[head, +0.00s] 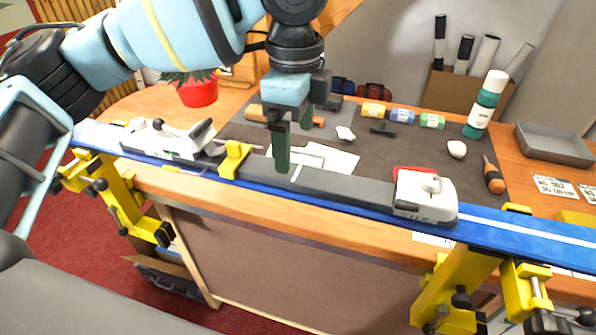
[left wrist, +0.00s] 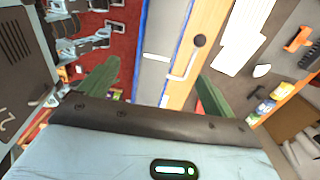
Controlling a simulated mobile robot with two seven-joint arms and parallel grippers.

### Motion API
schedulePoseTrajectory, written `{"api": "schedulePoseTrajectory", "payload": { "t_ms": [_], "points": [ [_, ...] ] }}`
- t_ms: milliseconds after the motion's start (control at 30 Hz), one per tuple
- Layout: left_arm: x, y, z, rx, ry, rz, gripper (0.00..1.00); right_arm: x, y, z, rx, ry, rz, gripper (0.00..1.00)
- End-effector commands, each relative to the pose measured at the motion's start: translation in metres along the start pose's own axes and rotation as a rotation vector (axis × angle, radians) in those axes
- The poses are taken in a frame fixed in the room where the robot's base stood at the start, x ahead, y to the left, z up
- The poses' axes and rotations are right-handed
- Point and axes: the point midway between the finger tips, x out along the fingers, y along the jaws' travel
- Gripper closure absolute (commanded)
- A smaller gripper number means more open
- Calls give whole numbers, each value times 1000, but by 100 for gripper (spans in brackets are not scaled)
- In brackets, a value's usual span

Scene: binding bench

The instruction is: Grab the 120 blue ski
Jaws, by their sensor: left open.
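The blue ski (head: 530,233) lies across yellow vises along the bench's front edge, with a white stripe and a dark grey plate (head: 340,185) on its middle. A white heel binding (head: 425,196) sits on it to the right and a white toe binding (head: 165,138) to the left. My left gripper (head: 293,138) points down over the middle of the ski, open, with green fingers and nothing between them in the head view. In the left wrist view the ski (left wrist: 168,50) shows beyond and between the spread fingers (left wrist: 155,85). Contact cannot be told. My right gripper is not in view.
Yellow vises (head: 455,290) with black knobs jut out in front. On the dark mat (head: 380,160) lie paper sheets, small rolls and an orange-handled tool (head: 493,175). A green bottle (head: 487,104), a grey tray (head: 553,145) and a red plant pot (head: 198,90) stand behind.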

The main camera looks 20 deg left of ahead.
Motion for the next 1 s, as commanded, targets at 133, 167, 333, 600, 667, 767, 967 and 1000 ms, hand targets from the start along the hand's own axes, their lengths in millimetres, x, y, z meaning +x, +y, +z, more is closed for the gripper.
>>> {"api": "schedulePoseTrajectory", "payload": {
  "t_ms": [133,167,333,600,667,767,967,1000],
  "points": [
    [16,0,0,-1,-1,2,10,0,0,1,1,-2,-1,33],
    [17,0,0,-1,0,2,10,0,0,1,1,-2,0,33],
    [21,1,0,0,1,0,10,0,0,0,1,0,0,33],
    [55,6,0,-1,0,0,10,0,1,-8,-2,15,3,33],
    [62,6,0,-2,0,0,10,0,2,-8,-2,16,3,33],
    [68,6,0,-2,1,0,10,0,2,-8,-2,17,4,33],
    [70,5,0,-2,1,1,10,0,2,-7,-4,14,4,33],
    [70,5,0,-2,1,1,10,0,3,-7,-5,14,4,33]
  ]
}}
